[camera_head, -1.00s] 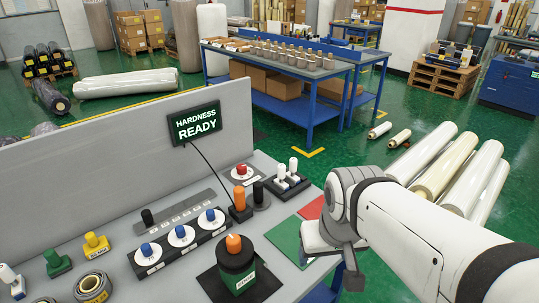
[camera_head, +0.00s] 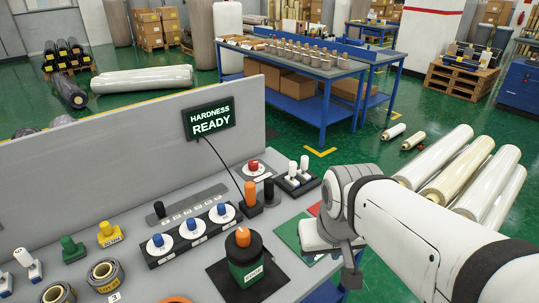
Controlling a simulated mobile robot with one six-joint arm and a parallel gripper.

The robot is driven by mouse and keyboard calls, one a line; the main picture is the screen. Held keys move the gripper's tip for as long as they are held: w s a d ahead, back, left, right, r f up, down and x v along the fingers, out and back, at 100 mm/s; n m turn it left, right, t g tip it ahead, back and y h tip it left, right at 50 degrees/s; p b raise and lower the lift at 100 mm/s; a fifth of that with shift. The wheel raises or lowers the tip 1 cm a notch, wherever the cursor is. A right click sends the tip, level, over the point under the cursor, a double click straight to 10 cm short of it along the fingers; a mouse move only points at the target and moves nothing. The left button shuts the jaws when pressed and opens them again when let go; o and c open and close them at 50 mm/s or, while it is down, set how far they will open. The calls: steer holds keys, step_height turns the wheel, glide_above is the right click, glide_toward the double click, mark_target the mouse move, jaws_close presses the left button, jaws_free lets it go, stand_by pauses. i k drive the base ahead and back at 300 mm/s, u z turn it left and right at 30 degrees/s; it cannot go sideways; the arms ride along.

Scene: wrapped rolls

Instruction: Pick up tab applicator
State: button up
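Several small knob-handled tools stand on the grey bench at the left: a yellow one (camera_head: 110,235), a green one (camera_head: 72,249) and white ones (camera_head: 29,264). Their labels are too small to read, so I cannot tell which is the tab applicator. My gripper (camera_head: 318,238) is at the bench's right side, over the green and red mats, well to the right of these tools. Its fingers are not clearly visible, and I see nothing held in it.
A dark green canister with an orange knob (camera_head: 244,262) stands between my gripper and the tools. Tape rolls (camera_head: 103,276) lie front left. A grey panel (camera_head: 90,165) with a "HARDNESS READY" sign (camera_head: 209,119) backs the bench.

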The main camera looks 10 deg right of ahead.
mark_target(292, 165)
steer(key=u, duration=3.25)
steer(key=k, duration=2.05)
steer(key=z, duration=2.15)
steer(key=i, duration=1)
steer(key=z, duration=0.05)
